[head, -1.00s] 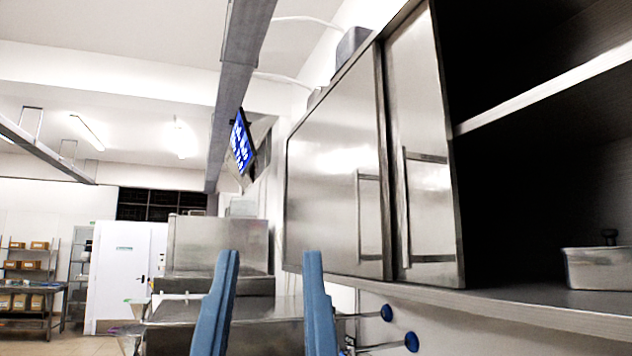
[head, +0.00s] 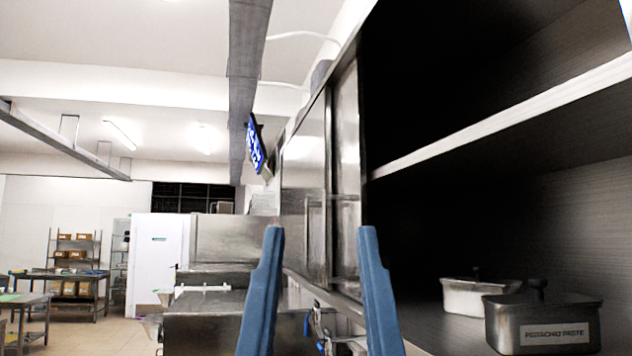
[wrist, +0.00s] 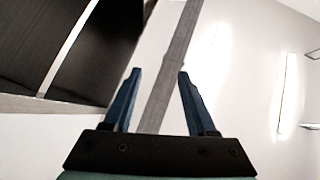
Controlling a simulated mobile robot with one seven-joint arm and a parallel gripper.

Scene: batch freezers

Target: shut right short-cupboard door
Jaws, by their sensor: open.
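The wall cupboard has two steel sliding doors, seen at a steep angle in the head view. The right door (head: 346,160) is slid to the left beside the left door (head: 304,165), leaving the right part of the cupboard (head: 480,225) open. Each door has an upright handle, partly hard to make out. My gripper (head: 320,235) is open and empty, its blue fingers in front of the doors' lower part in the picture. I cannot tell its distance from them. The gripper (wrist: 160,75) also shows open in the wrist view, with the dark open cupboard (wrist: 100,50) at upper left.
Inside the cupboard are a shelf (head: 500,115) and two metal tubs, a plain one (head: 465,298) and one labelled pistachio paste (head: 540,322). A steel machine (head: 222,245) stands beyond my gripper. Floor shows free at the left.

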